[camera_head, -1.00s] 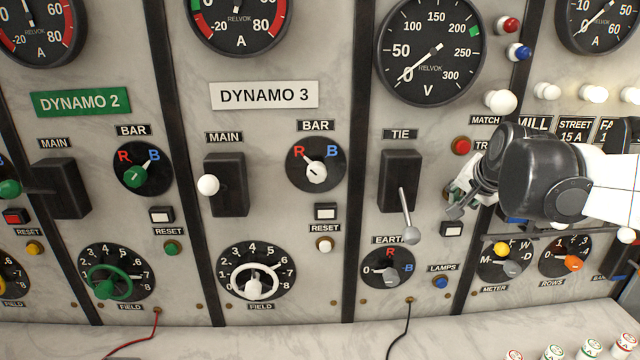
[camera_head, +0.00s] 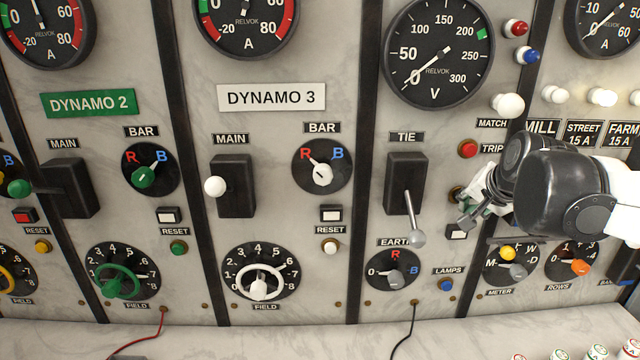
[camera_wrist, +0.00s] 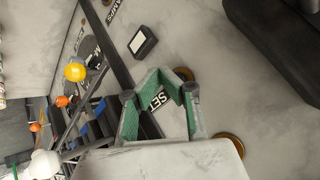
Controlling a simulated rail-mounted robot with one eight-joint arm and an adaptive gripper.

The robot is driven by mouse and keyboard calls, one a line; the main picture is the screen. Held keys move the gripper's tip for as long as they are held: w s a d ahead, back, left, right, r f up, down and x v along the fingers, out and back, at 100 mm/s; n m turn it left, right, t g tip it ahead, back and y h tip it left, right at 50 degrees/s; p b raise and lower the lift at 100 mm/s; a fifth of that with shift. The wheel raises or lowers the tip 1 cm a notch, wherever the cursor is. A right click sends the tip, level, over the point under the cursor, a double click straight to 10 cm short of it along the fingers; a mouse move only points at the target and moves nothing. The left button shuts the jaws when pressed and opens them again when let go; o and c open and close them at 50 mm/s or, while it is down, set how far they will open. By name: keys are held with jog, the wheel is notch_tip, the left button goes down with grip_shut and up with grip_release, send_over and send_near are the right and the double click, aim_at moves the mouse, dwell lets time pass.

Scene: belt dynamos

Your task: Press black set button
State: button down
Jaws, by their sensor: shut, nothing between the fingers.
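My gripper (camera_head: 466,221) is at the panel right of the TIE switch, below the red trip button (camera_head: 467,149). In the wrist view its green-padded fingers (camera_wrist: 163,80) are shut, empty, their tips together. The SET label (camera_wrist: 157,100) shows in the gap behind the fingers. A brass ring (camera_wrist: 183,73) lies right beside the fingertips, partly covered by one finger; it also shows at the gripper's left in the head view (camera_head: 456,194).
The TIE switch (camera_head: 405,180) with its lever (camera_head: 414,220) stands close left of my gripper. A white-faced black block (camera_wrist: 143,42) is near the fingertips. Meter and rows knobs (camera_head: 580,266) are below right. The ledge in front is mostly clear.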

jog(key=s+p, duration=0.1)
jog(key=s, duration=0.3)
jog(key=shift+s+a, duration=0.1)
jog(key=shift+s, duration=0.3)
dwell(0.4)
jog(key=s+a+f+n+g+y+b, duration=0.1)
jog(key=s+a+f+n+b, duration=0.8)
jog(key=s+a+f, duration=0.6)
notch_tip(320, 180, down, 3)
jog(key=shift+s+a+f+g+b, duration=0.1)
jog(key=shift+s+a+g+b, duration=0.3)
jog(key=shift+b, duration=0.45)
jog(key=shift+d, duration=0.1)
